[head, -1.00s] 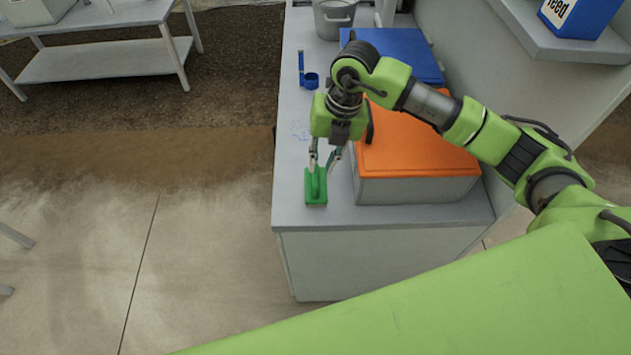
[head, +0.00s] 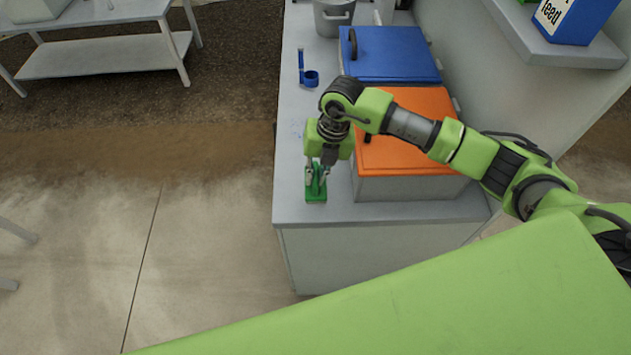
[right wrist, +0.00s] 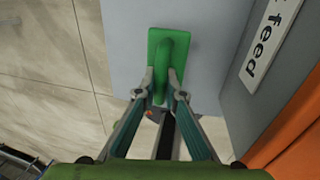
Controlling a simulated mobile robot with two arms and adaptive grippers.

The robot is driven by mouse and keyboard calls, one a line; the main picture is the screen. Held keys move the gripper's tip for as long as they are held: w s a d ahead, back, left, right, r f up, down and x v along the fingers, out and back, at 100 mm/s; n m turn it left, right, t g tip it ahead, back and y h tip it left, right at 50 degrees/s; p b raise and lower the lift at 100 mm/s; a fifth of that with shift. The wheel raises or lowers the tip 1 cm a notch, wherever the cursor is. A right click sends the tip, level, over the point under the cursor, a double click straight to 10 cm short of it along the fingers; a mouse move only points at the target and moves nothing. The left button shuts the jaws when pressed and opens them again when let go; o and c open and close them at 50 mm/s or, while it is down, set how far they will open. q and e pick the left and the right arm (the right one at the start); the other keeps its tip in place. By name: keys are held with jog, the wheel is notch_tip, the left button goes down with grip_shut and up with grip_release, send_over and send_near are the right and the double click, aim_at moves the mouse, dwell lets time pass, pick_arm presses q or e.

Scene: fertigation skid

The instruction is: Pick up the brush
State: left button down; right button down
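The green brush (head: 316,195), a flat block with a raised handle, lies on the left front part of the grey counter (head: 400,212). My right gripper (head: 317,174) points down over it, with a finger on each side of the handle. The right wrist view shows the brush (right wrist: 170,60) with its handle between the fingertips of my right gripper (right wrist: 161,78). The fingers appear to touch both sides of the handle. The brush still rests on the counter. My left gripper is not in view.
An orange-lidded box (head: 415,155) stands close to the right of the brush, with a blue-lidded box (head: 390,55) behind it. A blue holder (head: 308,76) and a grey bucket (head: 330,17) stand further back. The counter's left and front edges are near the brush.

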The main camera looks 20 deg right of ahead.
jog(key=shift+w+r+b, duration=0.1)
jog(key=shift+r+b, duration=0.25)
jog(key=shift+r, duration=0.1)
notch_tip(320, 180, up, 2)
jog(key=shift+r+b, duration=0.15)
jog(key=shift+b, duration=0.55)
jog(key=s+a+r+b, duration=0.3)
jog(key=s+a+r, duration=0.5)
jog(key=s+r, duration=0.2)
jog(key=shift+s+a, duration=0.25)
jog(key=shift+s, duration=0.4)
